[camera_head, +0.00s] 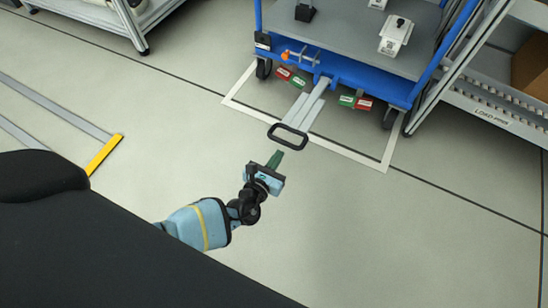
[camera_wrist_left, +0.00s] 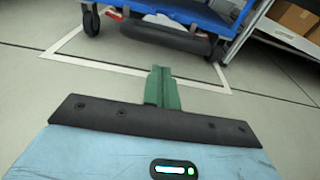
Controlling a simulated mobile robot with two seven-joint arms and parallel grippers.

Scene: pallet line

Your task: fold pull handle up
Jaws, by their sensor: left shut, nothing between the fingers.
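The pull handle (camera_head: 288,136) is a dark loop at the end of a grey bar (camera_head: 304,106). The bar slopes down and forward from the front of the blue cart (camera_head: 348,70). My left gripper (camera_head: 276,157), with green fingers, is just in front of the loop; whether they touch is hard to tell. The cart also shows at the top of that view (camera_wrist_left: 190,14). My right gripper is in neither view.
A white floor outline (camera_head: 340,150) surrounds the cart's front. Red and green pedals (camera_head: 356,102) sit low on the cart. A roller rack labelled LOAD PRB (camera_head: 495,116) stands at the right. A yellow-ended floor rail (camera_head: 104,154) lies left. The floor in front is clear.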

